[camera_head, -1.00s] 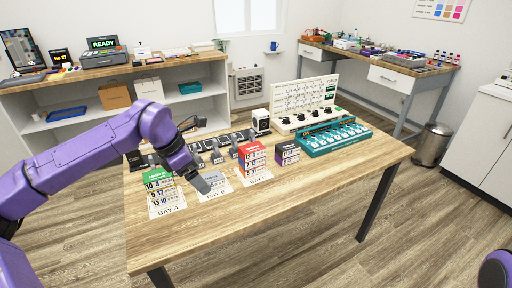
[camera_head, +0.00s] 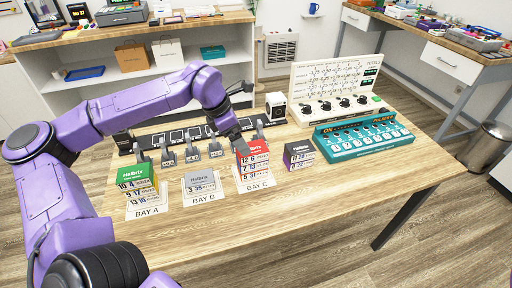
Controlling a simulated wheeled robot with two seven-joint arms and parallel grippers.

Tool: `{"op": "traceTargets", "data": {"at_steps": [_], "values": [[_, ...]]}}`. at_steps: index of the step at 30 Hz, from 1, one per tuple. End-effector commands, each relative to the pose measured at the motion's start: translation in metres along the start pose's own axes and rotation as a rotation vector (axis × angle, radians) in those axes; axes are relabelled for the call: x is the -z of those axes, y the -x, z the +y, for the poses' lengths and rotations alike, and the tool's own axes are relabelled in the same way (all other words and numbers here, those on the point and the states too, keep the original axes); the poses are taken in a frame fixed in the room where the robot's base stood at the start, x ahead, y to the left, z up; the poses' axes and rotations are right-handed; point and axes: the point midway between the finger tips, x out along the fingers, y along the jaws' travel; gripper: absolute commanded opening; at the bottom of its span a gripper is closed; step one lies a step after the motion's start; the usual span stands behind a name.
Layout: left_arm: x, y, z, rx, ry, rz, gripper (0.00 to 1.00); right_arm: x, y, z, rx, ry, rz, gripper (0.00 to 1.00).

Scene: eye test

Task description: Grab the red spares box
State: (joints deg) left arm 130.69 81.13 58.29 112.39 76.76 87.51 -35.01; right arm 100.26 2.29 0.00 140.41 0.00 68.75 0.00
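The red spares box (camera_head: 254,162) has a red top band and rows of numbers below it. It stands upright on the BAY C card (camera_head: 256,185) on the wooden table. My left gripper (camera_head: 241,146) points down at the box's upper left edge and overlaps it in the picture. I cannot tell whether it touches the box, and its finger opening is hidden from this angle. My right gripper is not in view.
A green-topped box (camera_head: 138,184) is on the BAY A card and a grey box (camera_head: 201,184) on BAY B. A dark purple box (camera_head: 299,154) stands just right of the red one. A teal switch panel (camera_head: 362,138) is farther right. The front table strip is clear.

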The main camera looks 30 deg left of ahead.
Motion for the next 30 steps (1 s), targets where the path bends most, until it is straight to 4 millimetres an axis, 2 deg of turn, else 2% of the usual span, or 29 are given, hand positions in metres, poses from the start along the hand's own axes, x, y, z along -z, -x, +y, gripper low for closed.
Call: {"op": "traceTargets", "data": {"at_steps": [5, 12, 20, 22, 26, 30], "values": [[-0.001, -0.022, 0.000, 0.000, -0.001, 0.003, 0.94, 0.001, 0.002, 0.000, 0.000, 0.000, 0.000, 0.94], [-0.003, -0.063, 0.001, -0.001, -0.001, 0.003, 0.94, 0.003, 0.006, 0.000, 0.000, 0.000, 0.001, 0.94], [-0.003, -0.070, 0.002, -0.003, 0.000, -0.001, 0.94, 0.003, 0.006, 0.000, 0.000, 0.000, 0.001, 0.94], [-0.003, -0.070, 0.002, -0.003, 0.000, -0.001, 0.77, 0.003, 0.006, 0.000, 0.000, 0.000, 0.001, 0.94], [-0.003, -0.069, 0.002, -0.003, 0.000, -0.001, 0.35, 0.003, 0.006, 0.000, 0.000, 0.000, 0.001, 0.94], [-0.003, -0.069, 0.002, -0.003, 0.000, -0.001, 0.35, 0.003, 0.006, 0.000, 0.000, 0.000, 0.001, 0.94]]}}
